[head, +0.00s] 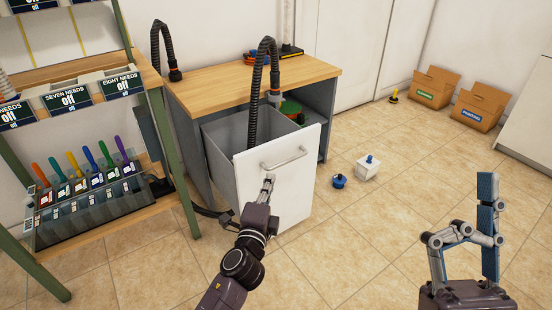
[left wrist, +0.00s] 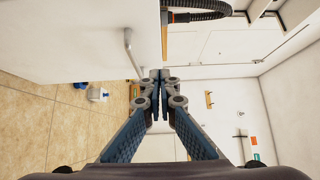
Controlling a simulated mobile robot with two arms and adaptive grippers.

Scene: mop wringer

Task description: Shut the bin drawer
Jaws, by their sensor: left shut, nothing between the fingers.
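The bin drawer (head: 253,196) stands pulled out of the wooden-topped cabinet (head: 300,73). Its white front carries a grey bar handle (head: 285,158), and its grey bin shows open behind. My left gripper (head: 268,180) is shut and empty, with its tips in front of the drawer front just below the handle's left end. I cannot tell whether they touch it. In the left wrist view, the shut fingers (left wrist: 164,76) point past the white drawer front (left wrist: 60,40) and its handle (left wrist: 129,48). My right gripper (head: 488,220) is raised at the right, away from the drawer.
A shelf rack with a tray of coloured-handled tools (head: 95,200) stands left of the drawer. A black ribbed hose (head: 257,95) arches over the bin. A blue knob (head: 339,181) and a white block (head: 367,168) lie on the floor to the right. Cardboard boxes (head: 436,87) stand farther back.

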